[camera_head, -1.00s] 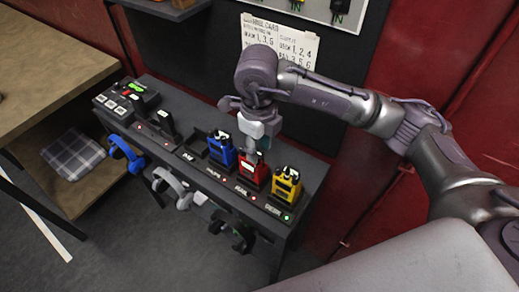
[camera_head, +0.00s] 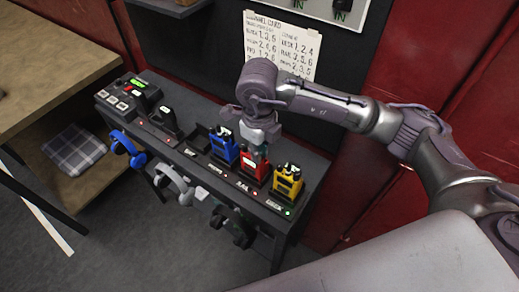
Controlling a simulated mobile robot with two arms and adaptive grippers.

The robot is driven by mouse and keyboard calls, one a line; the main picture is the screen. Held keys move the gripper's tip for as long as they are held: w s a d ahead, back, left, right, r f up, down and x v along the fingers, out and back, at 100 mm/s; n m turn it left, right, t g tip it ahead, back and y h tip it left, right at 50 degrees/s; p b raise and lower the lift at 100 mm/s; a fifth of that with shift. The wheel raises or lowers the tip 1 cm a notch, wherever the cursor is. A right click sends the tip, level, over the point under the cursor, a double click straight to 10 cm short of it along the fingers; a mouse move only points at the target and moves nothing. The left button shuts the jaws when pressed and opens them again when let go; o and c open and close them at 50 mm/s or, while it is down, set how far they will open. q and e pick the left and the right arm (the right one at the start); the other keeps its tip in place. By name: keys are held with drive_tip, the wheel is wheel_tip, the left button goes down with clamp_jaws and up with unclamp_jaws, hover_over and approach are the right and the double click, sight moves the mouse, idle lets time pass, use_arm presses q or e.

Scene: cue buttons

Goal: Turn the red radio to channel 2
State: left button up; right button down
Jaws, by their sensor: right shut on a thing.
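The red radio (camera_head: 250,166) stands upright in its slot on the dark bench, between the blue radio (camera_head: 222,147) and the yellow radio (camera_head: 288,181). My right gripper (camera_head: 262,146) is directly over the red radio and shut on its top part. The fingers hide the top of the radio, so the knob and its channel setting cannot be seen. My left gripper is not in view.
A dark radio (camera_head: 165,118) and a unit with a green display (camera_head: 137,84) stand further left on the bench (camera_head: 192,104). Headphones (camera_head: 174,184) hang along its front. A channel card (camera_head: 283,44) is on the wall behind. A wooden table (camera_head: 50,50) is at left.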

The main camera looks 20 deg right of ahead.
drive_tip(key=shift+f+b, duration=0.15)
drive_tip(key=shift+b, duration=0.2)
drive_tip(key=n+b, duration=0.1)
drive_tip(key=b, duration=0.1)
drive_tip(key=n+b, duration=0.2)
drive_tip(key=b, duration=0.1)
drive_tip(key=shift+f+n+b, duration=0.2)
drive_tip(key=shift+n+b, duration=0.1)
drive_tip(key=shift+r+n+b, duration=0.2)
drive_tip(key=shift+n+b, duration=0.3)
drive_tip(key=shift+n, duration=0.1)
drive_tip(key=shift+r, duration=0.15)
drive_tip(key=c, duration=1.1)
unclamp_jaws()
